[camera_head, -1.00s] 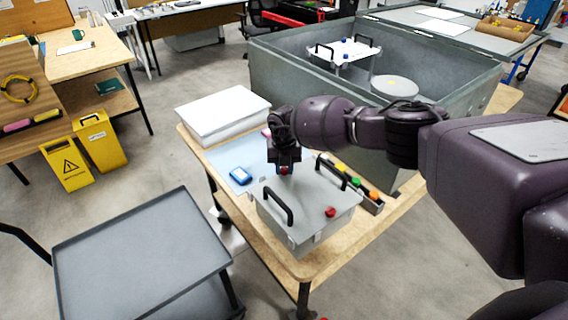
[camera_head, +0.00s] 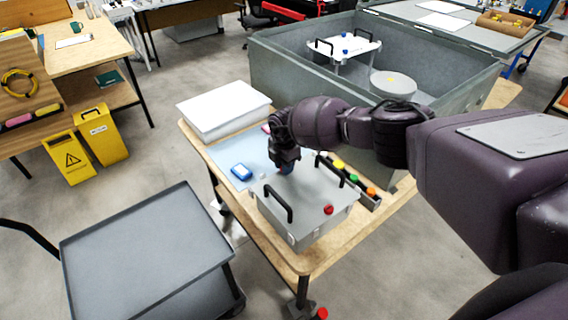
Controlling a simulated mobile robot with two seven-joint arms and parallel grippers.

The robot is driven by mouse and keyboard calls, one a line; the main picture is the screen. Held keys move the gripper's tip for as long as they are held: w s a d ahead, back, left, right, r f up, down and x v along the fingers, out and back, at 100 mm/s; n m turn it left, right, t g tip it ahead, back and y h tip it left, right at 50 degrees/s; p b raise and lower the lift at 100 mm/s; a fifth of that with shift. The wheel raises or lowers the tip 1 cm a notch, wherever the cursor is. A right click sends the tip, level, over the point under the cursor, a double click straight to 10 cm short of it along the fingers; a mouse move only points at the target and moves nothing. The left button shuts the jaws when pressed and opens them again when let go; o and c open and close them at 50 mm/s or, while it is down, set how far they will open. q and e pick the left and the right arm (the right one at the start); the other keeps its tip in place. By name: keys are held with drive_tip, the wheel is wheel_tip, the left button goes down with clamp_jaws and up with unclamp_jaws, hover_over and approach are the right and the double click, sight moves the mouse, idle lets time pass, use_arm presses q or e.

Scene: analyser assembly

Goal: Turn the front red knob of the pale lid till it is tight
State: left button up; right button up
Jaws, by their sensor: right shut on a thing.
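The pale grey lid (camera_head: 308,190) tops a grey box on the wooden table and carries two black handles, one (camera_head: 278,204) at the left and one (camera_head: 331,170) at the far right. One red knob (camera_head: 328,209) shows in the open near the lid's right front corner. My right gripper (camera_head: 287,167) points down at the lid's far left part, away from that knob. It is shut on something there. Its fingers hide what they hold, but a red knob showed at that spot earlier. My left gripper is not in view.
A strip with yellow, green and orange pieces (camera_head: 354,178) lies close to the box's right. A blue-and-white device (camera_head: 241,172) lies left of the lid. A large grey bin (camera_head: 300,78) stands behind; an empty grey cart (camera_head: 150,250) stands at front left.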

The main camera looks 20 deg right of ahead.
drive_tip(key=m, duration=0.7)
drive_tip(key=shift+w+r, duration=0.15)
drive_tip(key=shift+r, duration=0.1)
drive_tip(key=m, duration=0.4)
drive_tip(key=shift+m, duration=1.9)
drive_tip(key=o, duration=0.8)
drive_tip(key=shift+o, duration=0.7)
drive_tip(key=shift+f, duration=0.15)
drive_tip(key=shift+s, duration=0.2)
